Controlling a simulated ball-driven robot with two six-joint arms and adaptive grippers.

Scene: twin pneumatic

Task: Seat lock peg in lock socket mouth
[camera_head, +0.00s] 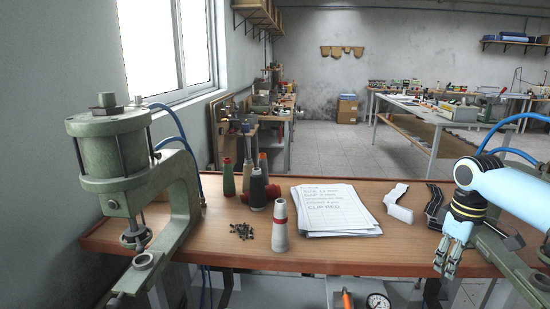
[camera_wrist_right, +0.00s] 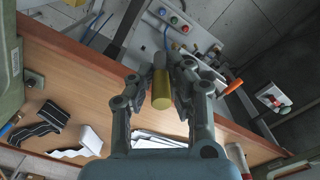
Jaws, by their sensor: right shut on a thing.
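My right gripper (camera_head: 452,258) is at the right, near the table's front edge, pointing down. In the right wrist view its fingers (camera_wrist_right: 163,82) are shut on a brass-yellow cylinder, which I take to be the lock peg (camera_wrist_right: 162,96). The peg sticks out between the fingers and touches nothing else that I can see. In the head view the peg cannot be made out. I cannot tell for certain which opening is the lock socket mouth. My left gripper is not in view.
A green press (camera_head: 126,160) stands at the left, with a ring-shaped seat (camera_head: 143,262) low on it. Another green frame (camera_head: 500,262) is partly behind my right arm.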

